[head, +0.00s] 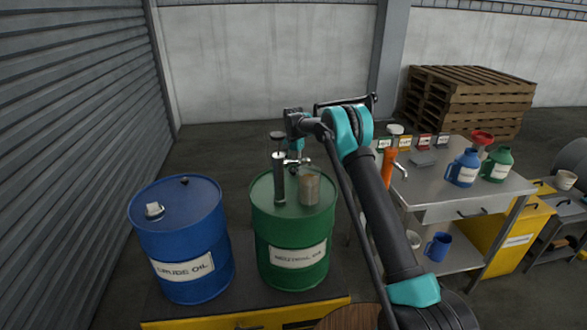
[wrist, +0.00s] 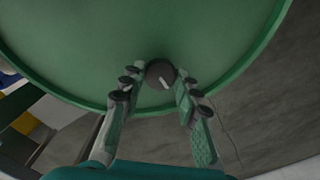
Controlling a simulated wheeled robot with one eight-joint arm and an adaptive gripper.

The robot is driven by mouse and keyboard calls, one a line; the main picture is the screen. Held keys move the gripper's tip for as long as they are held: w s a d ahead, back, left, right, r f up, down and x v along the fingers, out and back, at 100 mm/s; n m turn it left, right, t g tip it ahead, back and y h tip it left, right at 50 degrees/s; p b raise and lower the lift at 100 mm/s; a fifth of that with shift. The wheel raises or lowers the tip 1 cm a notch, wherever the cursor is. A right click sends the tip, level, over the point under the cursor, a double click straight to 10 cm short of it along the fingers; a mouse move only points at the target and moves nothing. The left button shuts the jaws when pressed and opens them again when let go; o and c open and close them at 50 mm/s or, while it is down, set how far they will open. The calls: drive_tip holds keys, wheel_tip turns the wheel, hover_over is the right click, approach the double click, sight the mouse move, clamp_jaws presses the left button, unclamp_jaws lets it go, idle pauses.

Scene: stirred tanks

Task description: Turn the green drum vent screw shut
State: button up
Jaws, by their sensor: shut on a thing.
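The vent screw (wrist: 160,73) is a round dark knob with a white pointer line near the lid's rim. The line points down and slightly right in the wrist view. My gripper (wrist: 161,78) is shut on the knob, one finger on each side. In the head view my gripper (head: 296,157) is over the far part of the lid. The screw cannot be made out there.
A grey hand pump (head: 280,180) and a tan block-shaped thing (head: 310,188) stand on the lid, close to my gripper. A blue drum (head: 182,235) is at the left. A metal table (head: 425,185) with jugs is at the right.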

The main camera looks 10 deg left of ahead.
sight(294, 170)
idle(0.5)
drive_tip(key=o, duration=1.2)
drive_tip(key=shift+c, duration=0.2)
wheel_tip(294, 170, up, 12)
